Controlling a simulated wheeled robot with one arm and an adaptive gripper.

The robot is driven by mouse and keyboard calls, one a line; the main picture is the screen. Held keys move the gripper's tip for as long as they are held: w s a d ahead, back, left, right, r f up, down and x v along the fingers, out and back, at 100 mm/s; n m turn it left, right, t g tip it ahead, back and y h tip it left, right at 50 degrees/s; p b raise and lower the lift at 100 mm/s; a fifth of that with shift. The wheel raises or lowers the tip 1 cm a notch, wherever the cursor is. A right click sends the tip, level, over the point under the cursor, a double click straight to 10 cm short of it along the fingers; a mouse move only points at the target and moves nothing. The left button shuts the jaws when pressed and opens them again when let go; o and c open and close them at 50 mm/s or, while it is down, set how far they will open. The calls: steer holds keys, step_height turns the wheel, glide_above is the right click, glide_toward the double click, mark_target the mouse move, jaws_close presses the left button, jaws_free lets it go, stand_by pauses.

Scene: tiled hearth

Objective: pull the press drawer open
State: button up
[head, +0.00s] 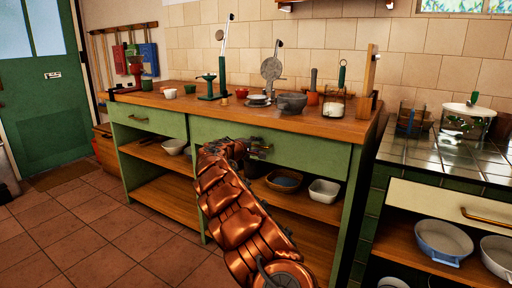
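A long green press with a wooden top (225,112) stands against the tiled wall. Its wide right drawer (310,152) has a plain green front and looks shut, flush with the frame. Its left drawer (150,119) also looks shut and has a small brass handle (138,118). My copper-coloured arm reaches up from the bottom of the head view. My gripper (262,148) is at the front of the right drawer, left of its middle. Any handle there is hidden behind my gripper. The fingers are too small and dark to tell whether they are open, shut or touching.
Open shelves below hold bowls, including a white one (324,190). Pots, a scale and a glass jar (334,108) stand on the top. At right, a tiled counter (440,152) has a cream drawer (440,205). A green door (45,100) is at left. The tiled floor (85,235) at left is clear.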

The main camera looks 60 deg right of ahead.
steer(key=shift+c, duration=0.3)
jaws_close()
stand_by(0.5)
